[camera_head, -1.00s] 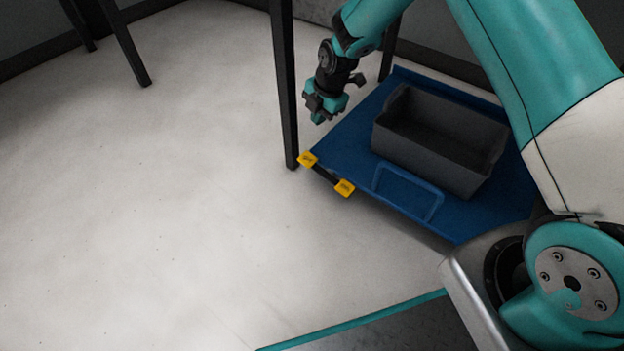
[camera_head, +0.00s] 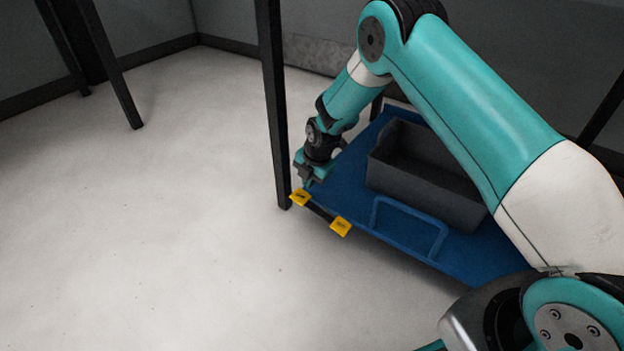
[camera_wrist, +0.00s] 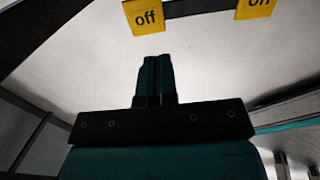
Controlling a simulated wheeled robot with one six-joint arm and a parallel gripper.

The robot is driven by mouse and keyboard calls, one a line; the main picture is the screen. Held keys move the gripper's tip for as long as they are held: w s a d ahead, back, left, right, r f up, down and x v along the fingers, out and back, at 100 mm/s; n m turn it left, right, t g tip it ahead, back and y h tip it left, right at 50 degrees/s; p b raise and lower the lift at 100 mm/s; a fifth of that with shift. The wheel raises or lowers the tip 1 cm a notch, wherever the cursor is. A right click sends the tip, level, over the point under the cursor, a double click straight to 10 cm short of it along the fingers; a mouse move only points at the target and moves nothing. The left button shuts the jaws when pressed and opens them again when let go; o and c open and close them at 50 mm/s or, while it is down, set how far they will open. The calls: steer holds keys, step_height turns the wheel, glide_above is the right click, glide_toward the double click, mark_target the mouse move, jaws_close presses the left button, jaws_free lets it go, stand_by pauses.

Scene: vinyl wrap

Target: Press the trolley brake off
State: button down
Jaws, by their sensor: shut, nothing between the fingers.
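The blue trolley (camera_head: 345,190) stands on the floor with two yellow brake pedals at its near left edge, joined by a dark bar. The left pedal (camera_head: 299,197) reads "off" in the wrist view (camera_wrist: 145,17). The other pedal (camera_head: 341,227) is partly cut off in the wrist view (camera_wrist: 255,8), and its word looks like "on". My gripper (camera_head: 306,184) is shut and empty, pointing down just behind the off pedal. In the wrist view my closed fingertips (camera_wrist: 155,62) sit a little below the off pedal, with a small gap in the picture. I cannot tell whether they touch.
A grey open bin (camera_head: 430,185) sits on the trolley, behind its blue handle (camera_head: 408,228). A dark table leg (camera_head: 274,110) stands close left of my gripper. The pale floor (camera_head: 150,240) to the left is clear.

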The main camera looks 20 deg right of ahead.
mark_target(303, 202)
steer(key=b+x, duration=0.5)
steer(key=x, duration=0.3)
steer(key=shift+f, duration=0.15)
steer(key=shift+a, duration=0.1)
